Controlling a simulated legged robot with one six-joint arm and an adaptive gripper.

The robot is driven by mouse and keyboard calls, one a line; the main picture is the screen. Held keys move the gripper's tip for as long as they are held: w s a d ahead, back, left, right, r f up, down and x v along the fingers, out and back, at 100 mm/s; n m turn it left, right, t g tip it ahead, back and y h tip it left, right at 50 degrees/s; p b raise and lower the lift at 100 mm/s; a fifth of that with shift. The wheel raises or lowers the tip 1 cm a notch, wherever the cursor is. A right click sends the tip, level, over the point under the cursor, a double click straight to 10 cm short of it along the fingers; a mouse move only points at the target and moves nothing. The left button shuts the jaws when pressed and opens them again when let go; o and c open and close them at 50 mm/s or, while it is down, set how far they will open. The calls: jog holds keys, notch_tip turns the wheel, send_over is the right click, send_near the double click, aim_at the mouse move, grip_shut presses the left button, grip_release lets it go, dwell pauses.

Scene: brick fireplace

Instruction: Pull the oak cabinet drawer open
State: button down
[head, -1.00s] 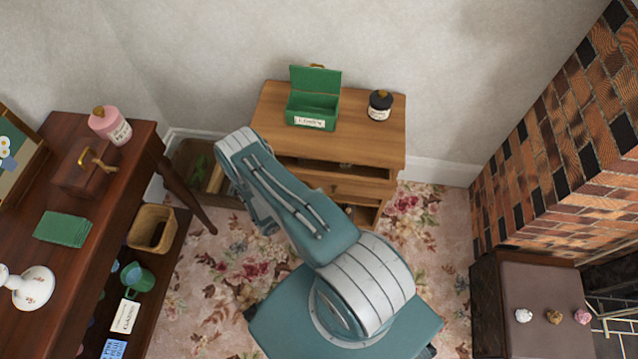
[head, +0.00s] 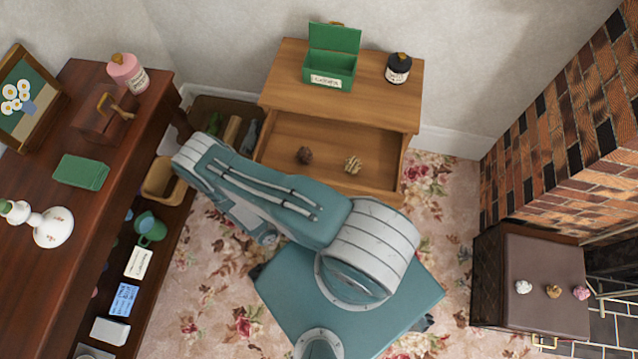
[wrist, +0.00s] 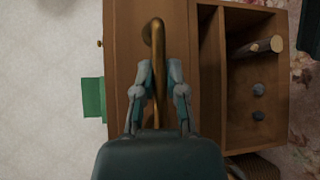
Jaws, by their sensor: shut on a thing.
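The oak cabinet (head: 375,88) stands against the back wall in the head view. My gripper (wrist: 158,76) is shut on this handle, with one finger on each side. My arm hides the gripper and handle in the head view.
A green open box (head: 330,68) and a black jar (head: 398,68) stand on the cabinet. A dark wooden table (head: 45,250) is at left. A brick fireplace (head: 570,150) and brown chest (head: 545,270) are at right. A crate (head: 208,102) stands left of the cabinet.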

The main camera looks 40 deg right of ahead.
jog(key=shift+f, duration=0.1)
jog(key=c, duration=0.7)
grip_release()
jog(key=a, duration=0.4)
jog(key=a+r, duration=0.1)
jog(key=a, duration=0.3)
jog(key=w+a, duration=0.1)
jog(key=a, duration=0.3)
jog(key=shift+w+r, duration=0.1)
jog(key=shift+r, duration=0.2)
